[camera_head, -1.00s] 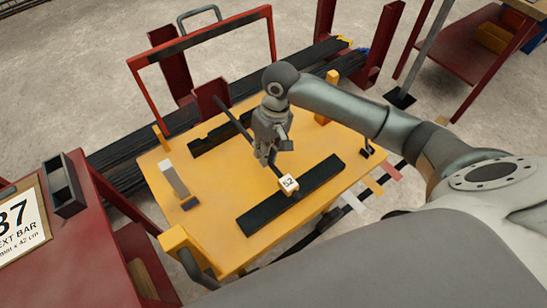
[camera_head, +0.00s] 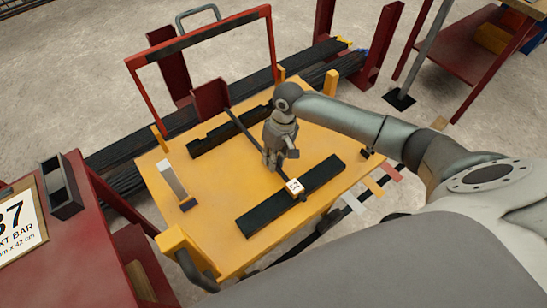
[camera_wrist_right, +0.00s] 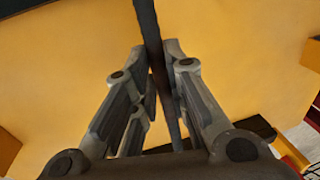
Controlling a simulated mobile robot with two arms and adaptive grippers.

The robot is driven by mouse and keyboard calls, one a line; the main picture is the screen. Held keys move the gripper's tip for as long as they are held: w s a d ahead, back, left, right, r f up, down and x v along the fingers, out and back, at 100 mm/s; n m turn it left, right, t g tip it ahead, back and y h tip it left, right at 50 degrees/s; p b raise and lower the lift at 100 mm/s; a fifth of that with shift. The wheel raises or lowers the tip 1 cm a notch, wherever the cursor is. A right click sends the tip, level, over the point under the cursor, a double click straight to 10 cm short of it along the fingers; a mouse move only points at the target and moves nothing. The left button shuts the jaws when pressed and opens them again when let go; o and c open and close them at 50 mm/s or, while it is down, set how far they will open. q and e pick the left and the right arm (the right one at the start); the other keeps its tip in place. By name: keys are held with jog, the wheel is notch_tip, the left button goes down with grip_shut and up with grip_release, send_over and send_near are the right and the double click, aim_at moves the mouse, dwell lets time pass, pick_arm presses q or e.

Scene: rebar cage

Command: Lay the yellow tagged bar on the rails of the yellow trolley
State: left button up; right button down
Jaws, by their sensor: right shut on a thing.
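My right gripper (camera_head: 271,164) is shut on a thin dark bar (camera_head: 242,127) above the yellow trolley (camera_head: 215,225). The bar has a pale tag (camera_head: 294,187) marked 52 at its near end. The bar crosses both black rails: its tagged end is over the near rail (camera_head: 262,212), its far part over the notched far rail (camera_head: 207,142). I cannot tell whether it touches them. In the right wrist view the bar (camera_wrist_right: 150,22) runs between the fingers (camera_wrist_right: 160,55). My left gripper is not in view.
A red frame (camera_head: 128,82) stands behind the trolley, with long dark bars (camera_head: 318,55) in a rack. A red stand with a number card (camera_head: 14,228) is at the left. A red shelf (camera_head: 462,45) is at the right.

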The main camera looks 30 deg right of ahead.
jog(key=c, duration=1.8)
grip_release()
jog(key=shift+f, duration=0.1)
jog(key=o, duration=0.3)
jog(key=shift+o, duration=0.2)
notch_tip(320, 180, up, 12)
jog(key=d+p, duration=0.1)
jog(key=d, duration=0.1)
jog(key=shift+w+d, duration=0.15)
